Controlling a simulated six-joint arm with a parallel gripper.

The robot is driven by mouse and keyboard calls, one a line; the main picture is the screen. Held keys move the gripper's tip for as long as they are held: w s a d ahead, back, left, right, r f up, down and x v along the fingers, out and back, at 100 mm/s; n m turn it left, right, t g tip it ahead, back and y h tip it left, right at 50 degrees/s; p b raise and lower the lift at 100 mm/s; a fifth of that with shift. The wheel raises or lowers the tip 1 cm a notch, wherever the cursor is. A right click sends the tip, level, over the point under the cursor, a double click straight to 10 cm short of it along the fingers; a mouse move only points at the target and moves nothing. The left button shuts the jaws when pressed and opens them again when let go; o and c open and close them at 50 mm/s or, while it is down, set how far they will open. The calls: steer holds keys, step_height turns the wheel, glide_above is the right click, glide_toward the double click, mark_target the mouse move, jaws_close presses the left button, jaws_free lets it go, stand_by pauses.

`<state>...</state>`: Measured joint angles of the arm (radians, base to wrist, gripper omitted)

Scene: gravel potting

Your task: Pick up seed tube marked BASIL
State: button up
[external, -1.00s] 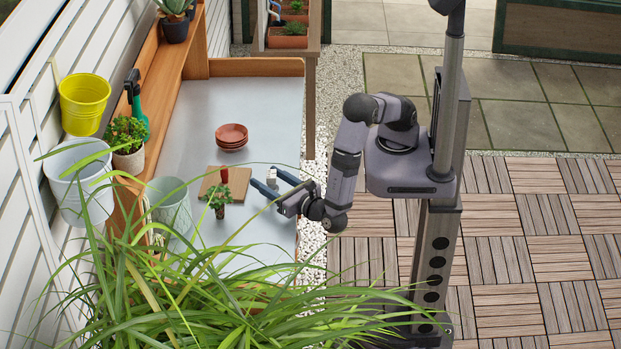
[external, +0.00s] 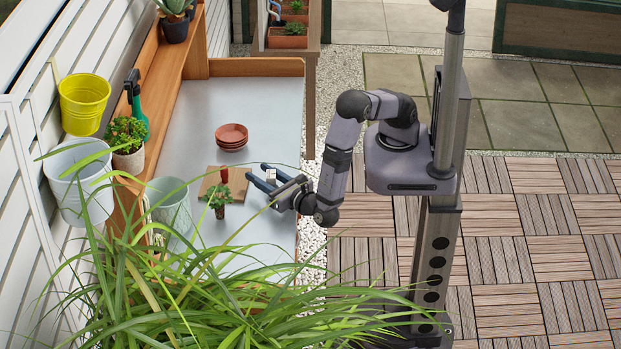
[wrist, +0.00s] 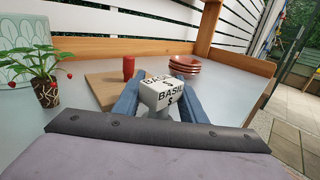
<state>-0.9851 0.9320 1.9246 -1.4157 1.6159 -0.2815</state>
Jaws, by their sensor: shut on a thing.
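The seed tube marked BASIL (wrist: 170,95) has a white blocky top with black BASIL lettering in the wrist view. It also shows as a small white block (external: 271,177) in the external view. My gripper (external: 268,176) has its blue fingers on either side of the tube and is shut on it. In the wrist view the fingers (wrist: 157,108) flank the white block, and its lower part is hidden. The tube is near the right edge of the wooden board (wrist: 100,92).
A red tube (wrist: 128,67) stands on the board. A small potted strawberry plant (wrist: 45,85) is at left, beside a pale green pot (external: 171,206). Stacked terracotta saucers (external: 231,137) sit farther back. The grey tabletop (external: 262,105) is clear toward the back.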

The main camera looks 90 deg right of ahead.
steer(key=shift+r, duration=0.1)
step_height(320, 180, up, 10)
steer(key=shift+b, duration=0.4)
